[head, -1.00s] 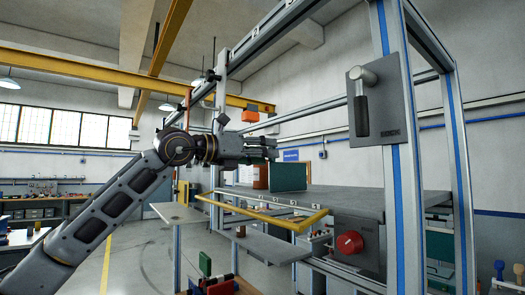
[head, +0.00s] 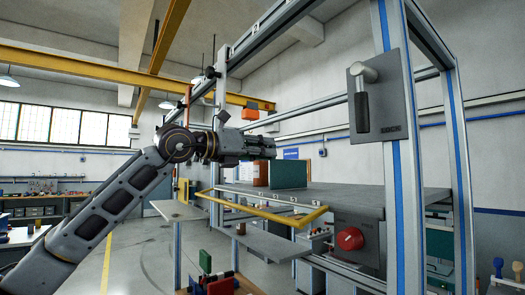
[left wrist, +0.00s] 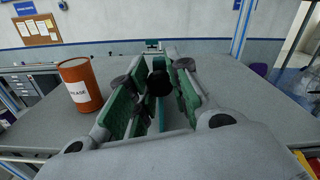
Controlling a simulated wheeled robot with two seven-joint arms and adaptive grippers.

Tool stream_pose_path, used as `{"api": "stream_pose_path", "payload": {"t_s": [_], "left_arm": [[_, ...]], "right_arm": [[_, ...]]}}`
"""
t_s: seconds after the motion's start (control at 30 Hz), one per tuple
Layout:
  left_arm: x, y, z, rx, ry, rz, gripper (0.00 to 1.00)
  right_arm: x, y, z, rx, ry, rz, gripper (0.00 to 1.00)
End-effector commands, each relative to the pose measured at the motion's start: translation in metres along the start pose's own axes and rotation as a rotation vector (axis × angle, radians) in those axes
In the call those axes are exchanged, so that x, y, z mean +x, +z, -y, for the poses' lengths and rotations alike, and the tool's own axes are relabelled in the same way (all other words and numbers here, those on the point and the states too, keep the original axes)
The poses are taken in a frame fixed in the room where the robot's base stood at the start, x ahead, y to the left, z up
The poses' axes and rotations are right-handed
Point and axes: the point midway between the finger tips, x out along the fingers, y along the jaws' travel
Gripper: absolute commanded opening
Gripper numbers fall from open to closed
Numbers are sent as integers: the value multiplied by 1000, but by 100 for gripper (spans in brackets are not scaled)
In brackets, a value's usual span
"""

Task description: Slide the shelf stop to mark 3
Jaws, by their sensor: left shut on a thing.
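The shelf stop is an upright green plate (head: 288,174) standing on the grey shelf (head: 345,197). My left gripper (head: 270,147) is at the plate's upper left in the head view, its fingers close together. In the left wrist view the gripper (left wrist: 158,88) has green-padded fingers closed around a dark part, which I take to be part of the stop. The fingers hide most of this hold. Small white mark labels sit along the shelf's front edge, too small to read. My right gripper is not in view.
An orange grease can (left wrist: 80,85) stands on the shelf, left of the gripper in the left wrist view. A yellow rail (head: 265,214) runs before the shelf. A grey frame post (head: 400,180) and a panel with a red knob (head: 350,239) stand at right.

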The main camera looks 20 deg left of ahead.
Motion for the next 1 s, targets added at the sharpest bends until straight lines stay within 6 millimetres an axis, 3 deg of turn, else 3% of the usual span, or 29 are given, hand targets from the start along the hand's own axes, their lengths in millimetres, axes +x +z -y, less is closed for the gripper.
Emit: {"api": "stream_pose_path", "payload": {"t_s": [0.6, 1.0], "left_arm": [[0, -16, 50, 1, -4, -2, 0], [0, -16, 56, 0, -1, -2, 0]], "right_arm": [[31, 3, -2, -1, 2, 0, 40], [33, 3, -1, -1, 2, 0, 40]]}}
